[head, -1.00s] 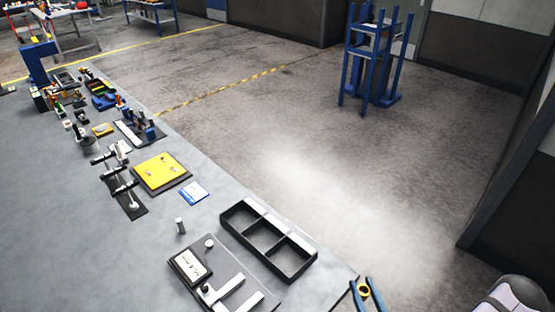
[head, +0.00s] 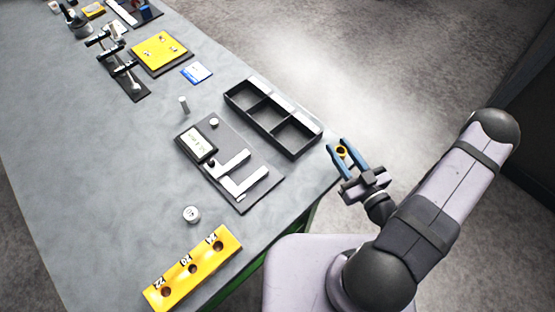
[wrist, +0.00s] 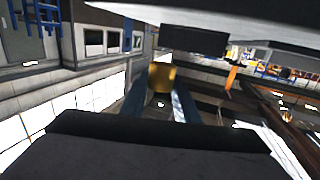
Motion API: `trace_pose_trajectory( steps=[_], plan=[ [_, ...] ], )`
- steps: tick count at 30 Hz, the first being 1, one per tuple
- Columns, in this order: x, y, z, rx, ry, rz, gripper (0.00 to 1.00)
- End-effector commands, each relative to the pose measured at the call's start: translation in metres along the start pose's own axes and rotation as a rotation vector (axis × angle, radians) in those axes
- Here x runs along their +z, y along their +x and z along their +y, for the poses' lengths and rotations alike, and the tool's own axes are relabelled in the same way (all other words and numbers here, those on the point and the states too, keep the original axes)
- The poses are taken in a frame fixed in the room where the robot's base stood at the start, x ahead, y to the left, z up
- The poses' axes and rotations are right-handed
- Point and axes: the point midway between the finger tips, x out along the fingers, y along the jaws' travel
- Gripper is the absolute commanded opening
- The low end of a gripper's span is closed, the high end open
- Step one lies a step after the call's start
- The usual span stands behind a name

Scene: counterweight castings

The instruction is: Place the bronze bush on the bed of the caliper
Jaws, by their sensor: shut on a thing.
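My gripper (head: 344,152) has blue fingers shut on the bronze bush (head: 342,151), a small gold ring. It is held off the right edge of the bench in the head view, right of the caliper. The bush also shows in the wrist view (wrist: 161,77), between the fingertips. The caliper, with a display box (head: 197,144) and pale jaws (head: 236,164), lies on a dark board (head: 268,190) on the bench. I cannot make out its bed clearly. A small round pale piece (head: 214,122) is on the board's far part.
A yellow block with numbered holes (head: 205,262) and a round white piece (head: 191,214) are nearer. A small upright cylinder (head: 184,104) stands beyond. The bench's left side (head: 90,180) is clear.

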Motion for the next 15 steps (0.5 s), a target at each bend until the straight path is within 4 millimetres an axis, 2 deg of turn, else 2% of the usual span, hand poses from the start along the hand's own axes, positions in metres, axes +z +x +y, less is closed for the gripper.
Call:
trace_pose_trajectory(
  steps=[5, 9, 15],
  plan=[
    [0.003, -0.025, 0.026, 0.122, 0.013, 0.0, 0.03],
    [0.018, -0.057, 0.041, 0.261, 0.024, -0.001, 0.03],
    [0.04, -0.096, 0.041, 0.453, 0.035, 0.0, 0.03]
  ],
)
